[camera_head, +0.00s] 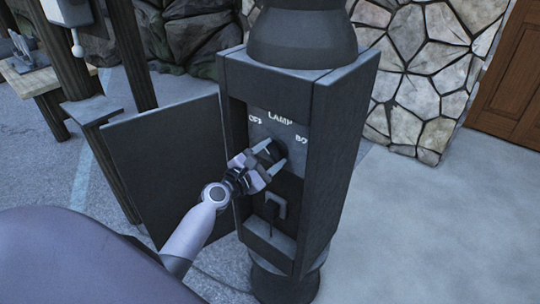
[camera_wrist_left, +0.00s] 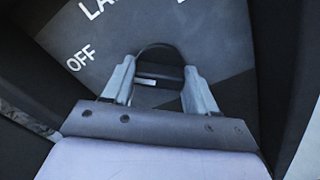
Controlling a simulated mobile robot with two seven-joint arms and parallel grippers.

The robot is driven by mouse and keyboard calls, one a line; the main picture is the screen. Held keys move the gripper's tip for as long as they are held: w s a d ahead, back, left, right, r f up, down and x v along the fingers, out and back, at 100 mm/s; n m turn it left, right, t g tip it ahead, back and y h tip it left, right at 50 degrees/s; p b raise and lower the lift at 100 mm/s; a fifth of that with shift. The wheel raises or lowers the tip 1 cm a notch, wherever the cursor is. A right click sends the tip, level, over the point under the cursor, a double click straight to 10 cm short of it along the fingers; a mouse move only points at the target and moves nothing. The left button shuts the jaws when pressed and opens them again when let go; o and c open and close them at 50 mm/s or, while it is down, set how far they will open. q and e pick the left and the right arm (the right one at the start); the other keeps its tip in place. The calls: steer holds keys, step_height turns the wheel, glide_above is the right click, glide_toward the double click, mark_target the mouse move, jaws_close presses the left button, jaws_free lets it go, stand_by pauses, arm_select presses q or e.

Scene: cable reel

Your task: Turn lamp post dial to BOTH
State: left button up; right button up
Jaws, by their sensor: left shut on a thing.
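The lamp post (camera_head: 335,150) stands in the middle of the head view with its box door (camera_head: 165,165) swung open to the left. Inside is a grey panel marked OFF, LAMP and, partly hidden, BO. The black round dial (camera_head: 268,151) sits on this panel below the lettering. My left gripper (camera_head: 263,163) is at the dial, its two fingers on either side of the knob. In the left wrist view the dial (camera_wrist_left: 160,70) lies between the fingertips, with a pale mark on its grip bar. The gripper is shut on it. My right gripper is in neither view.
A black plug or outlet (camera_head: 275,207) sits below the panel in the box. The open door stands just left of my left arm. A stone wall (camera_head: 425,80) and a wooden door (camera_head: 515,85) are behind. Pale floor at the right is clear.

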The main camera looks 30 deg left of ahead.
arm_select(q)
steer(key=m+b, duration=0.1)
steer(key=m, duration=0.3)
steer(key=shift+f, duration=0.1)
steer(key=m, duration=0.3)
steer(key=shift+d+m, duration=0.1)
steer(key=shift+m, duration=0.2)
steer(key=m, duration=0.2)
steer(key=shift+m, duration=0.3)
steer(key=m, duration=0.5)
steer(key=shift+p, duration=0.35)
steer(key=m+p, duration=0.1)
steer(key=m, duration=0.3)
steer(key=shift+f, duration=0.15)
steer(key=shift+m, duration=0.5)
steer(key=o, duration=1.1)
steer(key=shift+c, duration=0.2)
